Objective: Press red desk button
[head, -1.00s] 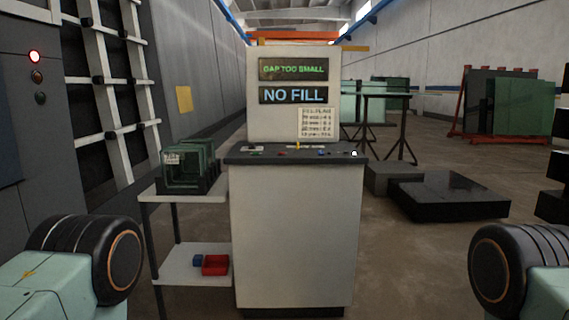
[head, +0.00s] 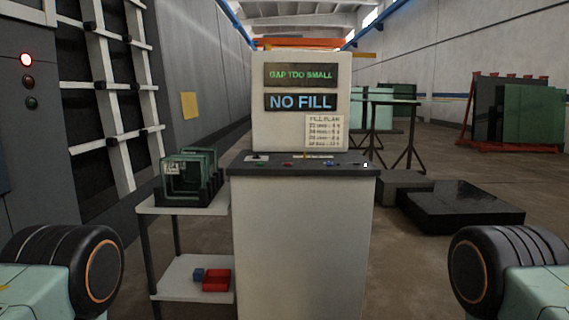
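The control desk (head: 303,235) stands straight ahead, a pale cabinet with a dark sloping top. On the desk top is a small red button (head: 287,164), left of centre. A blue button (head: 328,164) sits to its right, with a small white knob (head: 365,165) at the right edge. A green mark shows left of the red button. The red button is small and its press state cannot be told. Only parts of my own arms show at the lower left and right corners. Neither gripper is in view.
An upright panel reads "GAP TOO SMALL" (head: 301,75) and "NO FILL" (head: 300,102). A side shelf (head: 150,207) left of the desk holds a rack of glass (head: 186,177) and a red bin (head: 215,280). Dark low blocks (head: 460,205) lie right.

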